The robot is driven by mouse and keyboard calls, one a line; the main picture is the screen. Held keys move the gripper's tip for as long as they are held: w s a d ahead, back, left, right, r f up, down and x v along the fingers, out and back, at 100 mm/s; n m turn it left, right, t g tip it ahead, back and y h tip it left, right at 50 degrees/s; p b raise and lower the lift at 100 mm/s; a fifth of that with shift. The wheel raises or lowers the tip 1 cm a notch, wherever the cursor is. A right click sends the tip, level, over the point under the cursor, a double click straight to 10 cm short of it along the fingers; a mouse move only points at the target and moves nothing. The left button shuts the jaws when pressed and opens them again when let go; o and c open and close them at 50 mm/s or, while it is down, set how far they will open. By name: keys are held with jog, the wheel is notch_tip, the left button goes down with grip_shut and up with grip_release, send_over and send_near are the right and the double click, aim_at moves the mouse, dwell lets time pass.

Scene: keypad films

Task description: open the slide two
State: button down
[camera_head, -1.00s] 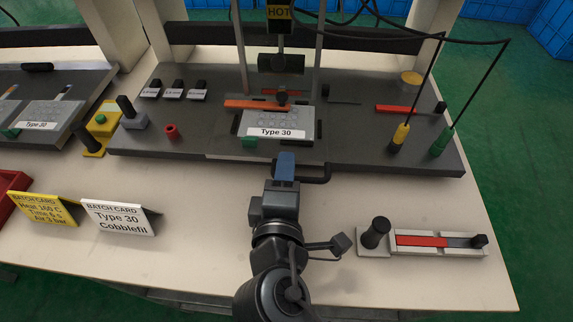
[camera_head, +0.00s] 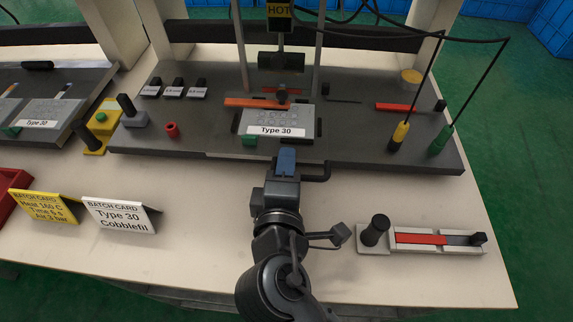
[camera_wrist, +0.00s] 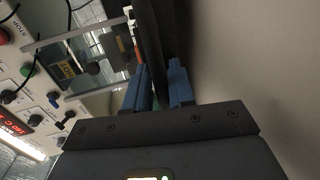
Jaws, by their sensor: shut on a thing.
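The near-middle station has a dark grey slide base (camera_head: 350,150) carrying a light grey plate (camera_head: 305,122) labelled "Type 30". A black bar handle (camera_head: 322,174) sticks out of its front edge. My gripper (camera_head: 285,160) is at the left part of this handle, with its blue fingers pointing at the station. In the wrist view the blue fingers (camera_wrist: 160,88) are on either side of a dark bar (camera_wrist: 150,35), shut on the handle. The gripper hides part of the handle. No number on the slide can be read.
A hot press head (camera_head: 280,60) hangs above the plate between posts. Yellow and green probes (camera_head: 400,135) stand at right. Batch cards (camera_head: 118,214) stand front left. A tray with a red strip (camera_head: 420,239) and a black knob (camera_head: 375,230) lie front right. A second station is at left.

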jog(key=shift+s+f, duration=0.1)
jog(key=shift+f, duration=0.25)
jog(key=shift+s+f, duration=0.1)
jog(key=shift+s, duration=0.1)
jog(key=v, duration=0.3)
jog(key=f+v, duration=0.1)
jog(key=v, duration=0.2)
jog(key=f+v, duration=0.1)
jog(key=v, duration=0.2)
jog(key=shift+s, duration=0.25)
jog(key=c, duration=1.2)
grip_release()
jog(key=shift+w, duration=0.15)
jog(key=shift+o, duration=0.2)
jog(key=shift+r, duration=0.15)
jog(key=shift+w+r, duration=0.1)
jog(key=shift+r, duration=0.05)
jog(key=shift+b+v, duration=0.4)
jog(key=shift+v, duration=3.55)
